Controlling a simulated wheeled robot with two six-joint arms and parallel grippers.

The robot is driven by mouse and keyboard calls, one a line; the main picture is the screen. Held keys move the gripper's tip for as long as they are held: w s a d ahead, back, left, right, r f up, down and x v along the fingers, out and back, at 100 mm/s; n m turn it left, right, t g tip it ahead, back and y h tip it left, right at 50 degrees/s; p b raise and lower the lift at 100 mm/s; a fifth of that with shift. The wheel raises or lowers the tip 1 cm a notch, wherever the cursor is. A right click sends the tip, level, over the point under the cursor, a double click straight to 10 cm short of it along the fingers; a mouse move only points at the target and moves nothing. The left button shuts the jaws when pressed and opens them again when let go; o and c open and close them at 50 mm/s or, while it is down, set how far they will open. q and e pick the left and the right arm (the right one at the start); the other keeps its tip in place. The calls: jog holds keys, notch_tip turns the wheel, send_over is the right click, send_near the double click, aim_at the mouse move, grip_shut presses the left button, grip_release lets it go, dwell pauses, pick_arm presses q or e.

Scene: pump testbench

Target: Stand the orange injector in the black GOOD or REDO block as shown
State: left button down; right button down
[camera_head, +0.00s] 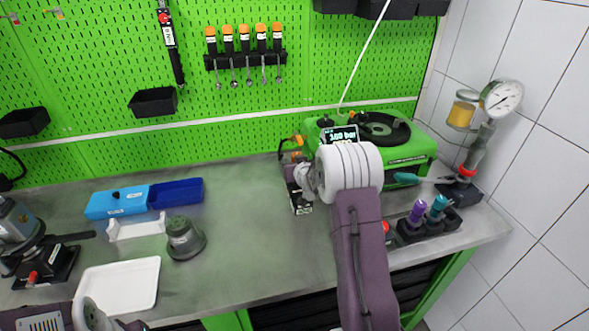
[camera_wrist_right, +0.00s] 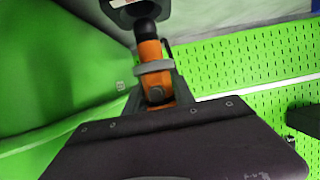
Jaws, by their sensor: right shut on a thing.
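In the wrist view the orange injector (camera_wrist_right: 149,52) is between the fingers of my right gripper (camera_wrist_right: 156,70), which is shut on it. Its black end (camera_wrist_right: 146,28) points toward a dark block-like piece at the top edge. I cannot tell whether the two touch. In the head view orange parts (camera_head: 298,140) show beside the green tester, and my right gripper (camera_head: 302,180) is partly hidden by its own wrist. A small black block with a white label (camera_head: 302,208) stands just below the gripper; its lettering is unreadable.
The green tester (camera_head: 410,150) with its display (camera_head: 339,136) stands behind my right wrist. A black rack (camera_head: 430,230) with purple and teal injectors and a gauge stand (camera_head: 462,190) are at right. The bench middle is clear; a grey pot (camera_head: 185,238) and white tray (camera_head: 120,285) are left.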

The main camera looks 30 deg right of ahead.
notch_tip(320, 180, down, 3)
jog(key=shift+r, duration=0.1)
jog(key=shift+f+b, duration=0.35)
jog(key=shift+f, duration=0.15)
jog(key=c, duration=1.1)
grip_release()
jog(key=shift+o, duration=0.2)
jog(key=shift+s, duration=0.1)
